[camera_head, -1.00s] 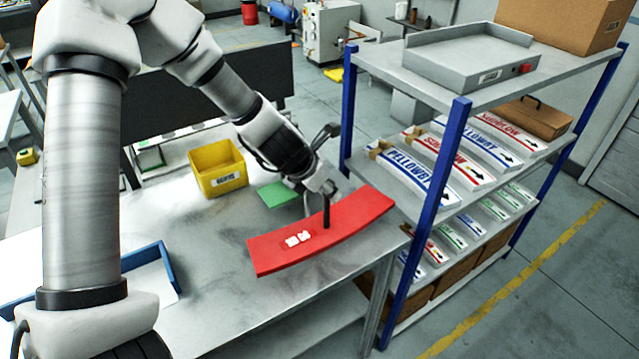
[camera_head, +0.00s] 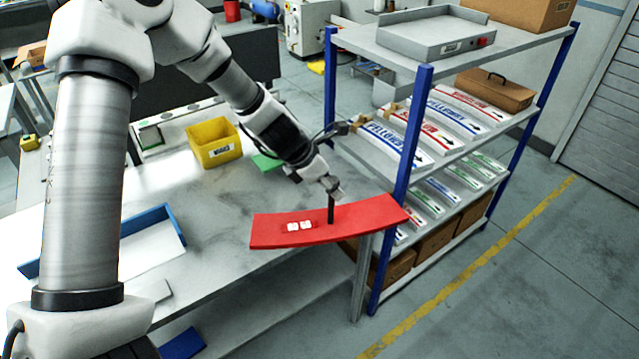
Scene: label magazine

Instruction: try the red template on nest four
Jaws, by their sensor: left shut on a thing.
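The red template (camera_head: 360,219) is a curved flat plate with a small patch of white marks on its left part. My left gripper (camera_head: 331,205) is shut on it from above, near its middle. The template is held out at the bench's right edge, its right end in front of the shelf's blue post. The rack (camera_head: 430,162) holds curved label stacks in rows on its shelves, with blue, red and green lettering. I cannot tell which place is nest four. My right gripper is not in view.
A blue shelf post (camera_head: 405,165) stands close to the template's right end. A yellow bin (camera_head: 214,143), a green piece (camera_head: 267,161) and a blue-edged tray (camera_head: 150,232) are on the bench (camera_head: 215,225). The floor right of the rack is clear.

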